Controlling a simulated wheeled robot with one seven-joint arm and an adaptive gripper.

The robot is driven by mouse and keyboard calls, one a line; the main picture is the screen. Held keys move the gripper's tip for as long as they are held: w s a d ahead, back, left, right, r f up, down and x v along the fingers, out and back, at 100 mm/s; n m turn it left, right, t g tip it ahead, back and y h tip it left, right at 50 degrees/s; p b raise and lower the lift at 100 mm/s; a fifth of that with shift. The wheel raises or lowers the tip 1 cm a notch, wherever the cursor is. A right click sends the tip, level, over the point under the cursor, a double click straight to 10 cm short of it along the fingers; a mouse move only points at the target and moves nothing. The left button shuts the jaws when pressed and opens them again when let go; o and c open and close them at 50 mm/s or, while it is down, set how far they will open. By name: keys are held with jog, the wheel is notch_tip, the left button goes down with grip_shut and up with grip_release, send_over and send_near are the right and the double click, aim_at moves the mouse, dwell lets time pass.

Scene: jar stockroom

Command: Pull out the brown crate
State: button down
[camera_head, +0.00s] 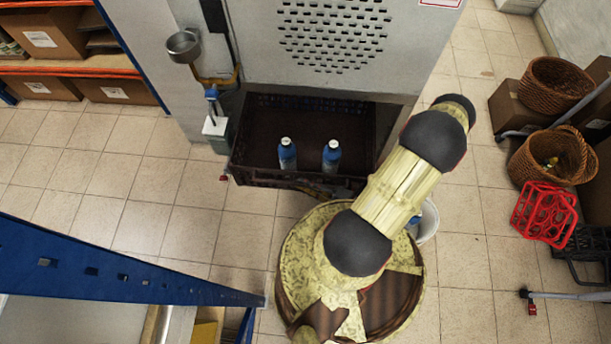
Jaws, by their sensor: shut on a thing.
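The brown crate (262,176) is a dark, open-topped crate at the foot of a grey cabinet. Its front part sticks out from the opening under the cabinet, over the tiled floor. Two blue bottles with white caps, a left one (287,155) and a right one (332,157), stand upright in its front part. My arm crosses in front of the crate's right side and hides its front right corner.
The grey cabinet (405,60) rises behind the crate. A white bucket (428,222) stands beside my base. Wicker baskets (556,85) and a red bottle carrier (544,212) are at the right. A blue rack (110,262) is at the lower left. Tiled floor left of the crate is clear.

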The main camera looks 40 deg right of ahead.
dwell(0.3)
jog(key=c, duration=1.9)
grip_release()
jog(key=shift+o, duration=0.3)
jog(key=v, duration=1.2)
